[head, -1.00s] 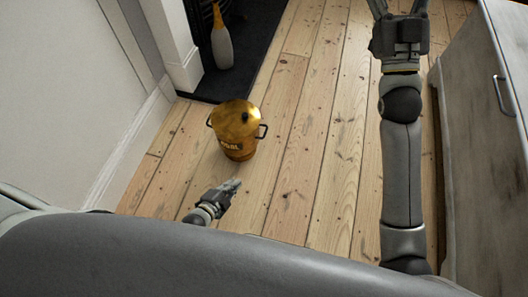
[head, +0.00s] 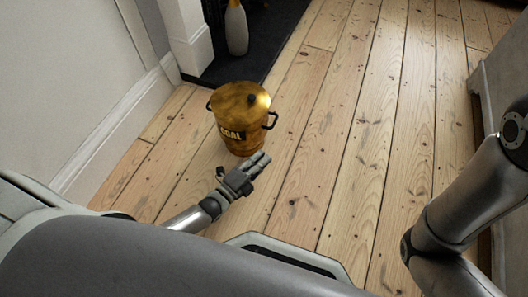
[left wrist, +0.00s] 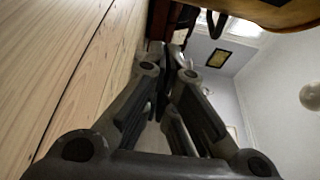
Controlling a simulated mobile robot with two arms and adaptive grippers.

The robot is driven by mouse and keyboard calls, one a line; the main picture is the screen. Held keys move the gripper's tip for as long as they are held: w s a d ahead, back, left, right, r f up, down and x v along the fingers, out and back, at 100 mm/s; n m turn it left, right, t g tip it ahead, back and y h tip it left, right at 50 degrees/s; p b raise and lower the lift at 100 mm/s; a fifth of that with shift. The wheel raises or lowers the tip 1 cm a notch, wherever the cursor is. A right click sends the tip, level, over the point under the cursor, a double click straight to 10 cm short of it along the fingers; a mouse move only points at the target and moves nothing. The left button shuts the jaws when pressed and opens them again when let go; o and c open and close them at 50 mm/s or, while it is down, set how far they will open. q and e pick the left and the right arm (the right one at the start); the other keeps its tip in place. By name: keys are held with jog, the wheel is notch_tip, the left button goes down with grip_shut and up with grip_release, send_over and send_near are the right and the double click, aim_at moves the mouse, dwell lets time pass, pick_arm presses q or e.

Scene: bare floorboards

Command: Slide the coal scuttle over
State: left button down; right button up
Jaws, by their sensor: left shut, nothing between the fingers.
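The coal scuttle (head: 241,118) is a gold bucket with a lid, dark side handles and a dark COAL label. It stands upright on the floorboards in the head view. My left gripper (head: 262,161) is shut and empty, low beside the scuttle's base on its near right side. I cannot tell whether the fingertips touch it. In the left wrist view the shut fingers (left wrist: 172,52) point ahead, and part of the scuttle (left wrist: 275,12) fills the top right edge with a dark handle. My right arm shows at the right of the head view, but its gripper is out of frame.
A dark hearth (head: 262,45) with a pale bottle-shaped object (head: 237,30) lies behind the scuttle. A white wall with skirting (head: 115,135) runs along the left. A grey cabinet (head: 503,75) stands at the right. The floorboards (head: 345,120) right of the scuttle are clear.

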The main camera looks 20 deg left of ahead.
pick_arm(q)
jog(key=w+b, duration=0.7)
jog(key=w, duration=0.1)
jog(key=shift+w+a, duration=0.25)
jog(key=shift+a, duration=0.1)
